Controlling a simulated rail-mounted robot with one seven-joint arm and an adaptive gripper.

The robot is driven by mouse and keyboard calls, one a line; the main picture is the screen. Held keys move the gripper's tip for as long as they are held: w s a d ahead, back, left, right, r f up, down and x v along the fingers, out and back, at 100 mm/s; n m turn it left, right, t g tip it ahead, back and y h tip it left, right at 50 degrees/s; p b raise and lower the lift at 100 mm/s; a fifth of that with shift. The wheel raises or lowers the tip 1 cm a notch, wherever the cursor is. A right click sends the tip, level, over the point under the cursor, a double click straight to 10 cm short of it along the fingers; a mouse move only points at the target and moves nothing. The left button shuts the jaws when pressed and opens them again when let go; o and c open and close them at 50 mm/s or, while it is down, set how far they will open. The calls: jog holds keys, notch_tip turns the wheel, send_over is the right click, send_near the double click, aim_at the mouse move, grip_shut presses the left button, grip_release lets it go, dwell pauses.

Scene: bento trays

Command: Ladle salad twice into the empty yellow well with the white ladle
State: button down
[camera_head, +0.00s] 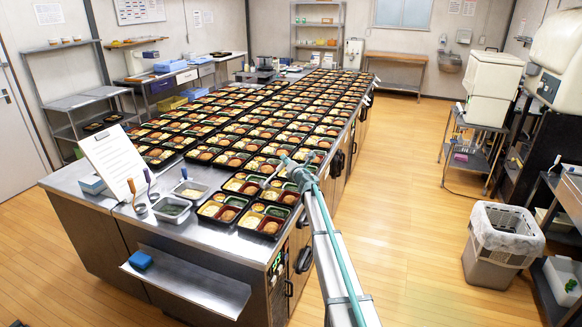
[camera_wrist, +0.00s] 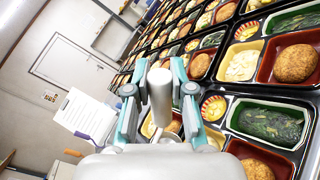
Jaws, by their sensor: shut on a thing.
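My gripper (camera_wrist: 158,82) is shut on the white ladle (camera_wrist: 160,95), whose pale handle stands between the teal fingers in the wrist view. In the head view my gripper (camera_head: 298,168) is over the trays at the near right side of the table. The ladle's bowl cannot be made out clearly. A white container with pale salad (camera_head: 190,190) sits at the table's front left. In the wrist view, a nearby tray's yellow well (camera_wrist: 242,66) holds pale salad.
A second white container (camera_head: 171,209) holds something green. Ladles with coloured handles (camera_head: 148,176) and a clipboard (camera_head: 113,158) stand at the table's left. Rows of filled trays (camera_head: 270,115) cover the table behind. The front left steel corner (camera_head: 180,237) is bare.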

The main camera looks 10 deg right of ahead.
jog(key=s+a+r+n+b, duration=0.1)
jog(key=s+a+r+n, duration=0.1)
jog(key=a+r+n, duration=0.6)
jog(key=shift+a+r+n, duration=0.25)
jog(key=shift+a+n, duration=0.35)
jog(key=shift+a, duration=0.9)
jog(key=shift+s, duration=0.1)
